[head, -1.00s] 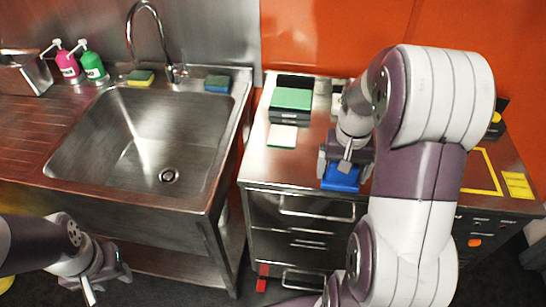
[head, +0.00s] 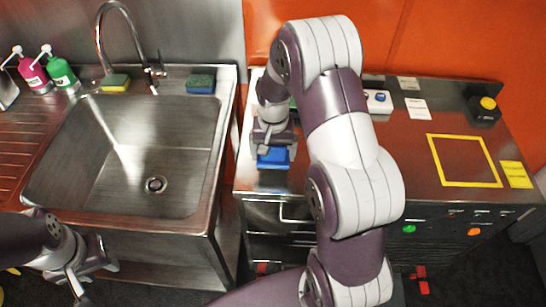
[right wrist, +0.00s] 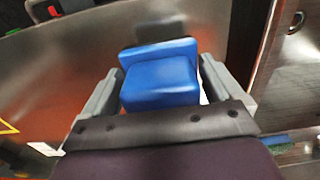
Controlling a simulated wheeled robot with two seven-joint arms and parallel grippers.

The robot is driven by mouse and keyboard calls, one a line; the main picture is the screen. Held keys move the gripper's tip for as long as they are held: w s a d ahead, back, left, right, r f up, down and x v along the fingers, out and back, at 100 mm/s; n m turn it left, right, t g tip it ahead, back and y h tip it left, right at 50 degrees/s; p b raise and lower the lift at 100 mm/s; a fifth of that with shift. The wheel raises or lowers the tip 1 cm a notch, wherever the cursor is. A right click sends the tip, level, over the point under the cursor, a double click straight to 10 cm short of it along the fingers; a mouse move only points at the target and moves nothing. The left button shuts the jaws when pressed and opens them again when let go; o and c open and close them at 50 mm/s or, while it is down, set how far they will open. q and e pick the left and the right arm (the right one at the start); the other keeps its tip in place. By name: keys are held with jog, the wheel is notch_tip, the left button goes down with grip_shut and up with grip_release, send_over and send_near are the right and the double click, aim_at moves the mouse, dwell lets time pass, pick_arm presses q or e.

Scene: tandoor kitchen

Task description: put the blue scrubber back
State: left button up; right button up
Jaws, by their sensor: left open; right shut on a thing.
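The blue scrubber (head: 273,155), a bright blue stepped block, is in my right gripper (head: 272,146), over the left part of the steel counter. In the right wrist view the scrubber (right wrist: 160,80) sits between the two grey fingers of the gripper (right wrist: 158,90). I cannot tell how far it is above the counter. My left gripper (head: 88,270) is open and empty, low in front of the sink. My right arm hides the counter behind the scrubber.
The sink (head: 130,150) is left of the counter (head: 385,165). A blue-and-green sponge (head: 201,84) and a yellow-and-green sponge (head: 115,82) lie on its back ledge by the tap (head: 128,45). A yellow square outline (head: 463,184) marks the clear right part of the counter.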

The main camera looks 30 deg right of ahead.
aim_at(274, 161)
jog(key=f, duration=0.3)
jog(key=shift+s+f+p, duration=0.2)
jog(key=shift+f+p, duration=0.1)
jog(key=shift+f, duration=0.15)
jog(key=o, duration=0.5)
jog(key=shift+o, duration=0.4)
notch_tip(274, 161, up, 12)
jog(key=shift+f+b, duration=0.15)
jog(key=shift+b, duration=0.6)
jog(key=s+a+n, duration=0.3)
jog(key=s+a, duration=0.1)
jog(key=s, duration=0.2)
jog(key=s+a+f+n+t, duration=0.1)
jog(key=s+a+n, duration=0.2)
jog(key=s, duration=0.4)
jog(key=shift+s+a+f+n, duration=0.15)
jog(key=shift+a+f+n, duration=0.15)
jog(key=shift+a, duration=0.25)
